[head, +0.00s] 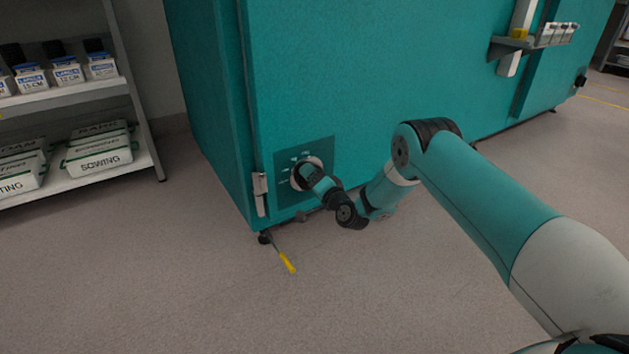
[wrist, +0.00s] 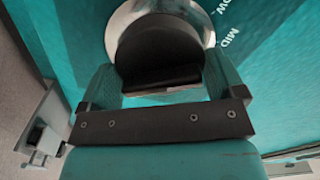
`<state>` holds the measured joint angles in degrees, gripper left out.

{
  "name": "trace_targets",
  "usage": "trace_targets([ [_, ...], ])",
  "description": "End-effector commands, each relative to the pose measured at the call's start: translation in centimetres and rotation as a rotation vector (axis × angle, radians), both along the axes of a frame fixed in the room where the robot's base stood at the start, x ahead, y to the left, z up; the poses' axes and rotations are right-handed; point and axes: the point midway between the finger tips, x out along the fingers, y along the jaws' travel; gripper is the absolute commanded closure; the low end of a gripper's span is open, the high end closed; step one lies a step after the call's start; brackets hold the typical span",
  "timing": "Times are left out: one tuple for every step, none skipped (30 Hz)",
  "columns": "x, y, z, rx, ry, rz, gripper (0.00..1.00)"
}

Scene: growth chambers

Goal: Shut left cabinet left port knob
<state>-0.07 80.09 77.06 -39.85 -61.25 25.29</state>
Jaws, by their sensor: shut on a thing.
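The left port knob (wrist: 158,50) is a dark round knob with a raised grip bar, set in a pale metal ring (wrist: 118,25) on the teal cabinet front. In the head view the ring and knob (head: 305,172) sit low on the teal cabinet (head: 330,80), near its left corner. My gripper (wrist: 162,88) is shut on the knob's bar, one finger on each side. In the head view my gripper (head: 318,180) covers part of the knob. The labels "LOW" and "MID" show right of the ring in the wrist view. The knob's pointer cannot be made out.
A grey latch (head: 260,193) is on the cabinet's left edge. A yellow-handled tool (head: 287,262) lies on the floor by the cabinet foot. A shelf (head: 75,98) with labelled bottles and boxes stands at the left. A bracket with small items (head: 535,38) is on the cabinet farther right.

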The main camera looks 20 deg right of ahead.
Motion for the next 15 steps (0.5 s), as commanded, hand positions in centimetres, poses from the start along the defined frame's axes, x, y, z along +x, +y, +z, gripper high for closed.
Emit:
trace_targets([
  [-0.01, 0.05, 0.09, -0.03, -0.01, 0.001, 0.35],
  [0.0, 0.03, 0.09, -0.052, -0.017, 0.001, 0.35],
  [-0.01, 0.02, 0.09, -0.084, -0.027, 0.001, 0.35],
  [0.0, 0.0, 0.09, -0.108, -0.035, 0.001, 0.35],
  [-0.01, 0.0, 0.08, -0.133, -0.043, 0.001, 0.35],
  [-0.01, -0.01, 0.09, -0.168, -0.054, 0.001, 0.35],
  [-0.01, -0.02, 0.08, -0.195, -0.063, 0.001, 0.35],
  [-0.01, -0.03, 0.07, -0.222, -0.072, 0.0, 0.35],
  [-0.01, -0.04, 0.08, -0.259, -0.084, 0.0, 0.35],
  [0.0, -0.05, 0.08, -0.286, -0.093, 0.0, 0.35],
  [0.0, -0.05, 0.08, -0.313, -0.102, 0.0, 0.35],
  [0.0, -0.07, 0.09, -0.35, -0.114, 0.0, 0.35],
  [0.0, -0.07, 0.09, -0.377, -0.123, 0.0, 0.35],
  [0.0, -0.08, 0.1, -0.403, -0.131, 0.0, 0.35],
  [0.01, -0.08, 0.1, -0.44, -0.144, -0.001, 0.35],
])
